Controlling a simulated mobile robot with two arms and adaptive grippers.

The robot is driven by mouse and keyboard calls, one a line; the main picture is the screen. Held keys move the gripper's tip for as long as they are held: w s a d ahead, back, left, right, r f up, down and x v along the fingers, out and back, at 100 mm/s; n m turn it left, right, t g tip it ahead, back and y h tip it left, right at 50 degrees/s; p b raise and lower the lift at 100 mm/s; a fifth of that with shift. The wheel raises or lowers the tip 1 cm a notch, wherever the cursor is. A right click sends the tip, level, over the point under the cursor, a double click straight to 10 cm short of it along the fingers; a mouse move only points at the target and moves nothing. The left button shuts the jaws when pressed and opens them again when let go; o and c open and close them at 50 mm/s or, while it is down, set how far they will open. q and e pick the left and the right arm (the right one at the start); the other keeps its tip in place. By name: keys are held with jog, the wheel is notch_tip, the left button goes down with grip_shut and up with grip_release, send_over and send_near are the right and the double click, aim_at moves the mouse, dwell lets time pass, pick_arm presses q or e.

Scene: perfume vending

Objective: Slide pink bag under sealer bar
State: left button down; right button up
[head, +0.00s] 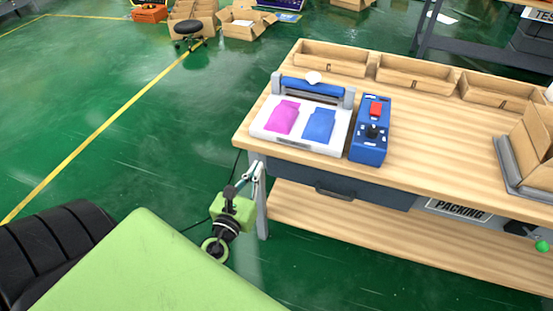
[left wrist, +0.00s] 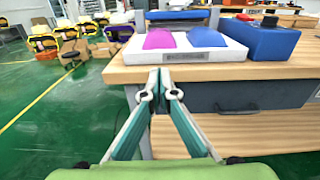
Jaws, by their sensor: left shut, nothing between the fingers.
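The pink bag (head: 283,116) lies flat on the white plate (head: 318,144) of the sealer, on its left half, in front of the bar. The blue sealer bar (head: 312,86) spans two grey posts behind it, raised above the plate. In the left wrist view the pink bag (left wrist: 160,39) shows on the near side of the bar (left wrist: 177,14). My left gripper (head: 257,168) is shut and empty, just off the table's front left corner and below the top. Its fingertips (left wrist: 160,87) meet in front of the table edge. My right gripper is not in view.
A blue bag (head: 319,124) lies right of the pink one. A blue control box (head: 370,143) with a red button stands right of the sealer. Open cardboard trays (head: 414,73) line the back. The table's front edge and a drawer (head: 340,187) are near my left gripper.

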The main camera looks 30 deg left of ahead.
pick_arm(q)
jog(key=r, duration=0.1)
jog(key=p, duration=0.1)
send_near(280, 122)
jog(key=w, duration=0.1)
jog(key=w+a+f+p, duration=0.1)
jog(key=w, duration=0.1)
jog(key=w+a+f, duration=0.1)
jog(key=shift+w, duration=0.8)
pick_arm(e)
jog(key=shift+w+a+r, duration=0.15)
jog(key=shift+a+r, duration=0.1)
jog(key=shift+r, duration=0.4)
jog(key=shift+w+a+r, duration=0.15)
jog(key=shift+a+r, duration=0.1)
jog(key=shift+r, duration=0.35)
pick_arm(q)
jog(key=shift+a, duration=0.1)
jog(key=b+x, duration=0.1)
jog(key=x, duration=0.4)
jog(key=shift+w+f, duration=0.1)
jog(key=shift+w, duration=0.45)
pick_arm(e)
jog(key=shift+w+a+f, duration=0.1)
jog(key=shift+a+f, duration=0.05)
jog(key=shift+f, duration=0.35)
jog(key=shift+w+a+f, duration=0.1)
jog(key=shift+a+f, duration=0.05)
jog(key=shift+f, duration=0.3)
